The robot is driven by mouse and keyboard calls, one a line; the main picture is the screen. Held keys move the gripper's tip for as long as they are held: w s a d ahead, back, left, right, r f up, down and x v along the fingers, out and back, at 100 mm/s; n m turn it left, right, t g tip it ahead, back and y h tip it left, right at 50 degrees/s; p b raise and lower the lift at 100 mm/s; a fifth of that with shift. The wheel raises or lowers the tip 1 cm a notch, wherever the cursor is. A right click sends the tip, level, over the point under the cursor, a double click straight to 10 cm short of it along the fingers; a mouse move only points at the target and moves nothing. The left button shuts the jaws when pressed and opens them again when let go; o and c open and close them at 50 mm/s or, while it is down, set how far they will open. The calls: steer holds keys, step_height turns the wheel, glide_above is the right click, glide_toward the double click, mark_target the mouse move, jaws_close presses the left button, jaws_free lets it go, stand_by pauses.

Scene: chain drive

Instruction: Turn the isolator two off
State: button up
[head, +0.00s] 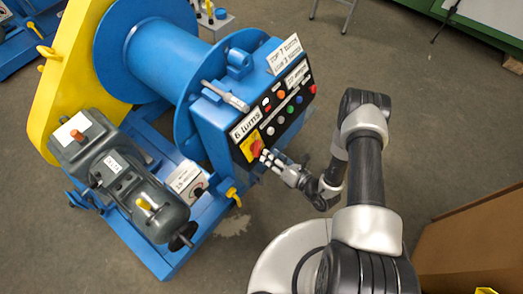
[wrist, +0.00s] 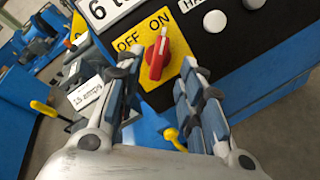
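A red rotary switch (wrist: 157,57) sits on a yellow plate (wrist: 179,43) marked OFF and ON, on the black panel of the blue machine. Its handle's upper end, with a pale mark, points towards ON. It also shows in the head view (head: 256,148), with my gripper (head: 265,160) close in front of it. In the wrist view my gripper (wrist: 160,67) is open, one finger on each side of the red handle, with gaps visible. I cannot tell its exact distance from the panel. No label reading "isolator two" is legible.
Several buttons (head: 281,95) and white labels line the panel beside the switch. A second box with a dark knob (head: 197,191) stands lower left, near a yellow lever (head: 234,197). A grey motor (head: 115,170) and yellow guard (head: 70,60) are left.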

mark_target(260, 149)
steer(key=b+x, duration=0.1)
steer(key=x, duration=0.5)
steer(key=shift+w+a, duration=0.15)
jaws_close()
stand_by(0.4)
